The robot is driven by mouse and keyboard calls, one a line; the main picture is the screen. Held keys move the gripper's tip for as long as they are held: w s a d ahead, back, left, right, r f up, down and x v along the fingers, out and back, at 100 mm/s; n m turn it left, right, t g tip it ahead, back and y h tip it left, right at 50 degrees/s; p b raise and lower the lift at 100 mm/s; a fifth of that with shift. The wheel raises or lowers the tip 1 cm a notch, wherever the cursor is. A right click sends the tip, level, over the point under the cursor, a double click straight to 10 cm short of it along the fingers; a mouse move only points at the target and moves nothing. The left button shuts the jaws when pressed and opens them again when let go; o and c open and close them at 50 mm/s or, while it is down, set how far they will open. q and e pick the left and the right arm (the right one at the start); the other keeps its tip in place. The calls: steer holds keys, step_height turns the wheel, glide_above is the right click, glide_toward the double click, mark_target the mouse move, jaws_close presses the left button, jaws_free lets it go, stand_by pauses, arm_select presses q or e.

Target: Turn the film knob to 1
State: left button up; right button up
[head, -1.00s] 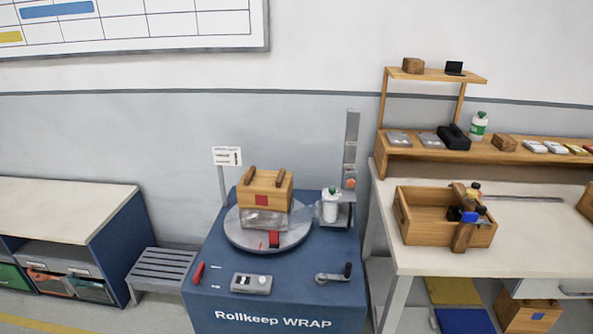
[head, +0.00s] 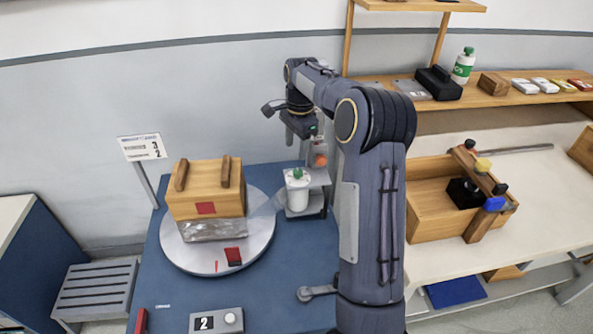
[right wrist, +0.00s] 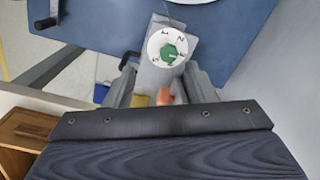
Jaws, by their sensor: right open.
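The film knob (head: 298,174) is a green knob on top of a white upright cylinder (head: 298,195) beside the turntable. In the right wrist view the green knob (right wrist: 169,49) sits on a white dial (right wrist: 155,45) with numerals around it. I cannot tell which numeral it points to. My right gripper (head: 302,134) hangs above the knob, pointing down, apart from it. Its jaws also show in the right wrist view (right wrist: 163,85), open and empty, with the dial beyond the fingertips. My left gripper is in no view.
The turntable (head: 260,240) carries a wooden box (head: 185,200). An orange knob (head: 321,160) is on the post close behind the film knob. A control box (head: 230,318) shows a 2. A crank (head: 318,292) is at the front. A worktable with a wooden tray (head: 425,215) stands at right.

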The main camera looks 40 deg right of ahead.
mark_target(298, 171)
steer(key=f, duration=0.1)
steer(key=w+d+f+m, duration=0.2)
steer(key=f, duration=0.1)
steer(key=shift+g, duration=0.3)
step_height(298, 171, down, 7)
steer(key=shift+f, duration=0.1)
steer(key=c, duration=1)
steer(key=shift+o, duration=0.2)
